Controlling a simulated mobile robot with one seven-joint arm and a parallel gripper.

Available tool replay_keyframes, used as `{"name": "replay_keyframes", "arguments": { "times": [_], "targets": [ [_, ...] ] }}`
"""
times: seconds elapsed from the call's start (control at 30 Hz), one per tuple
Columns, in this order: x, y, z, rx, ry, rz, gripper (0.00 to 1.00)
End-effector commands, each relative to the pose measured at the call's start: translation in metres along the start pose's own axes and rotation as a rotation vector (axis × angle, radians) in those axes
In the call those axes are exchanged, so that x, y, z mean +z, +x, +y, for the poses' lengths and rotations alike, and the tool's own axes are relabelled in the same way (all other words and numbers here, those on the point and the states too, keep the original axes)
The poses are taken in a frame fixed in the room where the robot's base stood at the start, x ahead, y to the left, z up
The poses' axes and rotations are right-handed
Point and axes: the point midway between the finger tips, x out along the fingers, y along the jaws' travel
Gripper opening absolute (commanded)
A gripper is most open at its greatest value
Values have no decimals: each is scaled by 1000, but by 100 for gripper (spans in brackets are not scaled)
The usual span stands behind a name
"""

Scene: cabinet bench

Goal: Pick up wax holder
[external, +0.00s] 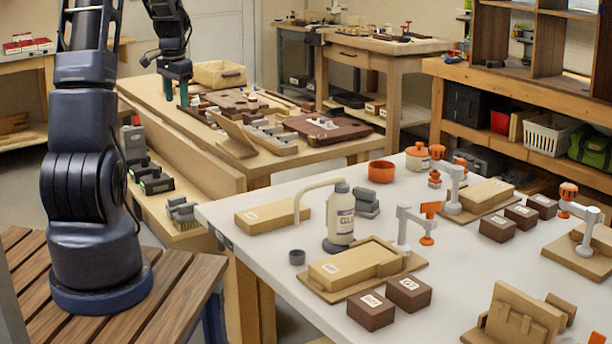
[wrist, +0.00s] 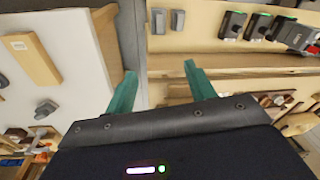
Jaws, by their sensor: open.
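No thing is clearly recognisable as the wax holder. Small containers that show on the white table are a grey cup (external: 297,257), an orange bowl (external: 382,171) and an orange-lidded jar (external: 417,157); I cannot tell if any of them is it. My gripper (external: 176,100) is open, pointing down above the left part of the wooden bench at the back. In the wrist view, its two green fingers (wrist: 160,70) are spread with nothing between them. It is far from the containers on the white table.
The white table (external: 225,215) holds a glue bottle (external: 340,217), wooden blocks, dark boxes (external: 371,310) and orange-and-grey clamps. The wooden bench (external: 150,92) carries trays and tools. Black devices (external: 157,180) sit on a lower ledge. A gap separates bench and table.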

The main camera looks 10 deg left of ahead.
Motion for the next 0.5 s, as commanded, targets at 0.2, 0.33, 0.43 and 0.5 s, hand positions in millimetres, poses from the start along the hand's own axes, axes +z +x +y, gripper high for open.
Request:
{"name": "replay_keyframes", "arguments": {
  "times": [0.2,0.33,0.43,0.5],
  "targets": [
    [-15,72,-29,27,68,-30,55],
    [-21,115,-44,42,107,-43,55],
    [-24,150,-54,55,140,-54,55],
    [-25,175,-60,65,161,-60,55]
  ]
}}
